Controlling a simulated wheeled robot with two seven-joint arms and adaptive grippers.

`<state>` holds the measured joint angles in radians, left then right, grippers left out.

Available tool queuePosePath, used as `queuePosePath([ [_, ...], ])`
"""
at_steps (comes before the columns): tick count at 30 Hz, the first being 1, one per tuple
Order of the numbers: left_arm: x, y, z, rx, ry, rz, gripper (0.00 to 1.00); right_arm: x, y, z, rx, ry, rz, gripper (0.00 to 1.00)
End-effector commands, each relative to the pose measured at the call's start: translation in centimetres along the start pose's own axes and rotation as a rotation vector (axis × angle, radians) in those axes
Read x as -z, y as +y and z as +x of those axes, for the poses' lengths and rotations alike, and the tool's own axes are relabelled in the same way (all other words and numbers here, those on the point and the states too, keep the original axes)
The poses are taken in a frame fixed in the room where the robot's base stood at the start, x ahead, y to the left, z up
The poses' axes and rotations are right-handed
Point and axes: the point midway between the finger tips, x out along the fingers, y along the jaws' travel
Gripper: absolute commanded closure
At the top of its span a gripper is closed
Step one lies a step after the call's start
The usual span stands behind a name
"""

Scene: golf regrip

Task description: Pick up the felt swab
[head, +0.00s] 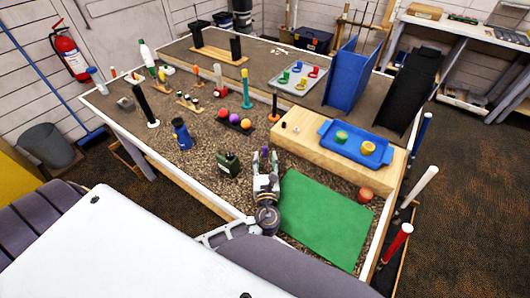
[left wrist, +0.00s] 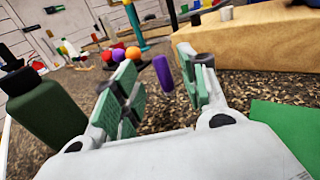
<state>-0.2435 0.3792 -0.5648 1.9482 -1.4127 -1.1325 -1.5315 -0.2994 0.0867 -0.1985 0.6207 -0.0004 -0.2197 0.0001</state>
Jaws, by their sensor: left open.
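A small purple rounded piece, which looks like the felt swab (left wrist: 163,75), stands slightly tilted between and beyond my fingers in the left wrist view. It shows as a small purple spot at the fingertips in the head view (head: 264,152). My left gripper (head: 265,161) is open over the gravel, its fingers pointing away toward the back of the table. In the left wrist view my gripper (left wrist: 158,72) has one finger on each side of the swab, with a gap visible on both sides. I cannot tell what supports the swab's lower end. My right gripper is not in view.
A dark green canister (head: 229,163) stands close left of my gripper. A green mat (head: 325,219) lies to the right. A wooden block (head: 300,138) with a blue tray (head: 325,132) is behind right. Coloured balls (head: 234,118) sit on a dark holder behind.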

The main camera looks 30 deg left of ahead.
Motion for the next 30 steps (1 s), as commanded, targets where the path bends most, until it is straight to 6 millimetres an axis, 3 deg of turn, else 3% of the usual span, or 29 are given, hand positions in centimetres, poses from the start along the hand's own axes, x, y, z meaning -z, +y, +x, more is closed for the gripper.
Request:
queuePosePath([
  [8, -0.1, 0.0, 1.1, 0.0, 0.0, 0.0, 0.57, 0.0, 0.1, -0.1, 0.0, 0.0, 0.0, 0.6],
  [21, -0.1, 0.0, 5.7, 0.0, 0.0, 0.001, 0.57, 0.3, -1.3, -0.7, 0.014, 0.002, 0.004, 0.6],
  [30, 0.0, 0.0, 6.2, 0.001, 0.002, 0.0, 0.57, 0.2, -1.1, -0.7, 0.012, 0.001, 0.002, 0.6],
])
